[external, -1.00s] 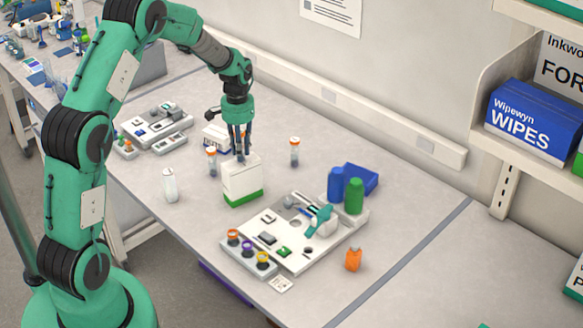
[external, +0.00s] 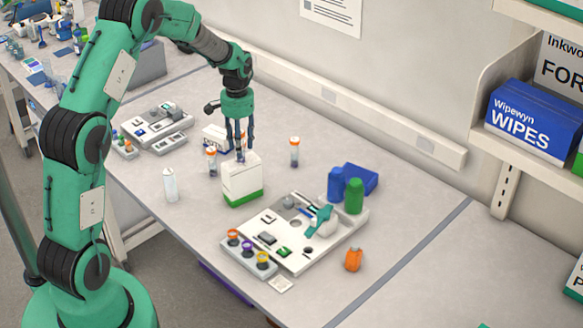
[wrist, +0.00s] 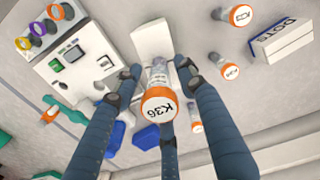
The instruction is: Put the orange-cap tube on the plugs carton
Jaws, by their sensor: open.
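The orange-cap tube (wrist: 158,100), its cap marked K36, stands between my gripper's fingers in the wrist view, cap toward the camera. Its base appears to be on top of a white carton (wrist: 150,38). This carton, with a green lower band, shows in the external view (external: 242,187); no name on it is readable there. My gripper (external: 240,152) points down just above the carton top, with its fingers open around the tube. In the external view the fingers mostly hide the tube.
Other orange-capped tubes stand behind the carton, one to its left (external: 211,160) and one to its right (external: 294,151). A clear bottle (external: 170,185) stands left. A carton marked DOTS (wrist: 283,38) is nearby. A tray of parts (external: 265,222) and a green bottle (external: 354,196) are at right.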

